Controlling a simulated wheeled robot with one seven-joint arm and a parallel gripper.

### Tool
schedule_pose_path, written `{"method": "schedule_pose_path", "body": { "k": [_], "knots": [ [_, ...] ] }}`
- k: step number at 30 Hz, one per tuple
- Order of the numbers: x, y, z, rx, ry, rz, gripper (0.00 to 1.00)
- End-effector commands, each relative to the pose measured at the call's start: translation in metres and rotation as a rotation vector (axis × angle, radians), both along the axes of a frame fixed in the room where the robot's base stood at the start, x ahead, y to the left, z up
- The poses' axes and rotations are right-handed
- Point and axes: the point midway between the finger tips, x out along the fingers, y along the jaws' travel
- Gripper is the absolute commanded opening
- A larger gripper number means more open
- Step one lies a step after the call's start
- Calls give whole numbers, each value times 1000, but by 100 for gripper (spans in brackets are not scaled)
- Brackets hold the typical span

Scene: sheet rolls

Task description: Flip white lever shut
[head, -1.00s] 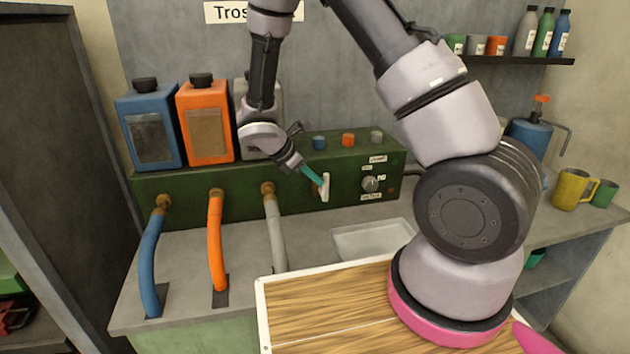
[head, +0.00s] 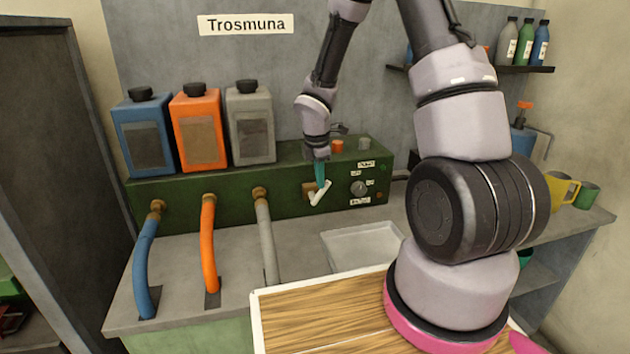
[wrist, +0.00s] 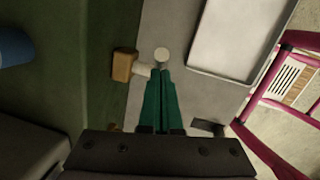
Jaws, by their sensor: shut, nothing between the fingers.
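The white lever (head: 318,194) sits on the front of the green machine box (head: 240,197), on a brass-coloured mount (head: 308,190). It leans, its upper end to the right and its lower end to the left. My gripper (head: 320,186) points down from above, its teal fingers shut and empty at the lever's upper part. In the wrist view the fingertips (wrist: 161,72) are right beside the lever's round white end (wrist: 161,54), with the mount (wrist: 124,65) to the left. I cannot tell whether they touch. The fingers hide part of the lever.
A dial (head: 358,188) is right of the lever. Blue, orange and grey hoses (head: 264,235) run down on the left. A shallow grey tray (head: 362,243) lies on the counter below right. Blue, orange and grey canisters (head: 250,125) stand on the box.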

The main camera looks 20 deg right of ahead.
Motion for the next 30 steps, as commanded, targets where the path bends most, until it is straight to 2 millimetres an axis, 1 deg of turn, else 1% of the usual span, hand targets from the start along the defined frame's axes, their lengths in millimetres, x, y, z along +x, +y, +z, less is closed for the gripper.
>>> {"method": "schedule_pose_path", "body": {
  "k": [1, 6, 20, 30],
  "knots": [
    [0, -6, -1, 30, 1, -9, 0],
    [0, -14, -3, 136, 1, -10, 0],
    [-1, -33, -13, 422, 2, -8, 0],
    [0, -46, -25, 650, -1, -7, 0]
  ]
}}
